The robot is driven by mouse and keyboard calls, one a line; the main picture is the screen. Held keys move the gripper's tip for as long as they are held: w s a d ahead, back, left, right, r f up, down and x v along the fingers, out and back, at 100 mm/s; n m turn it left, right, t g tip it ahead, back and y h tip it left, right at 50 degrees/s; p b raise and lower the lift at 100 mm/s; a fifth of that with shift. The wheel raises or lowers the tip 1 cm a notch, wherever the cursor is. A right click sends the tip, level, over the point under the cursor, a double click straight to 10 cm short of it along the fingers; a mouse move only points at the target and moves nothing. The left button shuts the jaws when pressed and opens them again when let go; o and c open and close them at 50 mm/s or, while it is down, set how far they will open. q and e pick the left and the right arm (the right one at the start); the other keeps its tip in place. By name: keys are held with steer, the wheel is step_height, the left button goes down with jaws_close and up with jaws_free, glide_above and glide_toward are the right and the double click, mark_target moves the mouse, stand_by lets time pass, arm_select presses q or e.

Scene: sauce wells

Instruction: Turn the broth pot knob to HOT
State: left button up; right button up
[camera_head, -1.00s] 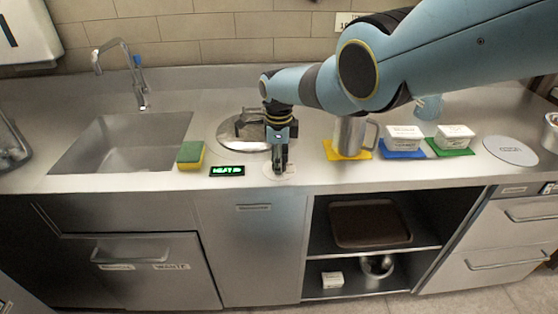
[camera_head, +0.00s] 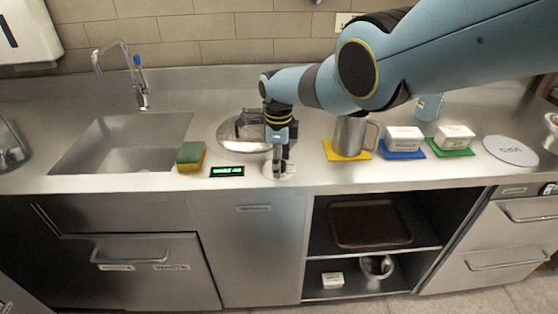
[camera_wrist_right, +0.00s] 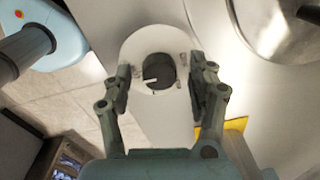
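The knob is a dark round piece with a white pointer mark in the right wrist view (camera_wrist_right: 163,80). It sits on a pale round dial plate (camera_wrist_right: 140,43), also in the head view (camera_head: 291,171); its labels are too small to read. My right gripper (camera_head: 281,168) points down over the dial. In the wrist view its two fingers (camera_wrist_right: 162,85) stand apart, one on each side of the knob, with a gap visible on both sides. A small green-lit display (camera_head: 227,171) is left of the dial; its text is blurred. My left gripper is out of view.
A round steel lid (camera_head: 228,133) lies behind the dial. A steel pitcher (camera_head: 350,135) stands on a yellow mat (camera_head: 334,154) to the right, then white tubs on blue and green mats. A sponge (camera_head: 190,156) and the sink (camera_head: 120,145) are left.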

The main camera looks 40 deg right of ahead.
steer(key=shift+r, duration=0.1)
steer(key=shift+w+r, duration=0.1)
steer(key=shift+r, duration=0.4)
step_height(320, 180, up, 11)
steer(key=shift+s+a+f, duration=0.15)
steer(key=shift+s+a, duration=0.1)
steer(key=shift+s, duration=0.1)
